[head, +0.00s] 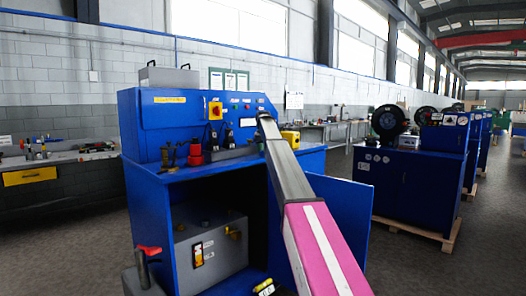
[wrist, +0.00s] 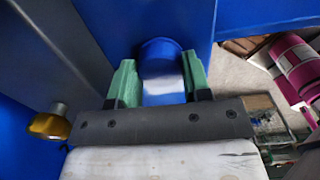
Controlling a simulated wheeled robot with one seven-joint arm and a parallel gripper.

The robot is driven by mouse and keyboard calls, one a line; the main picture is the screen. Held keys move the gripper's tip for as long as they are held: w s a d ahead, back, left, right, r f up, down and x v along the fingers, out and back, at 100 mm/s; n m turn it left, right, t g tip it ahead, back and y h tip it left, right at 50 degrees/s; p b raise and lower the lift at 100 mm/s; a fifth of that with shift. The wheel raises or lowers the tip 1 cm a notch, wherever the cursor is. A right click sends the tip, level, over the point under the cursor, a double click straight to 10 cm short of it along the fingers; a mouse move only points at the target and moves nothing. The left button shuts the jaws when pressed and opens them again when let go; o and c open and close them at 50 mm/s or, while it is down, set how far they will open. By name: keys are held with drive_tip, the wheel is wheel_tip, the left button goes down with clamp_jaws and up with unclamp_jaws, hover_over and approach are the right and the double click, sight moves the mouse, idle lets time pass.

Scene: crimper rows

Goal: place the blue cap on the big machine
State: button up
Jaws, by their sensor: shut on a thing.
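The blue cap (wrist: 160,48) sits between the two green fingers of my gripper (wrist: 157,78) in the wrist view. The fingers are closed on its sides. Its rounded top shows at the far end of the fingers, and a pale patch shows on the part nearer the palm. A big blue machine (head: 143,150) with an upright control panel stands in front of me in the head view. My arm reaches over its right part, towards the panel. In the head view my gripper and the cap are hidden by my arm.
The machine's worktop carries a red stacked part (head: 195,154) and small dark tools. Its door (head: 352,215) stands open at the right. A yellow knob (wrist: 50,124) is left of my gripper. Other blue machines (head: 410,185) stand on pallets at the right, with floor between.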

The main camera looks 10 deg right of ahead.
drive_tip(key=o, duration=0.9)
drive_tip(key=shift+f, duration=0.1)
wheel_tip(320, 180, up, 12)
drive_tip(key=shift+r, duration=0.15)
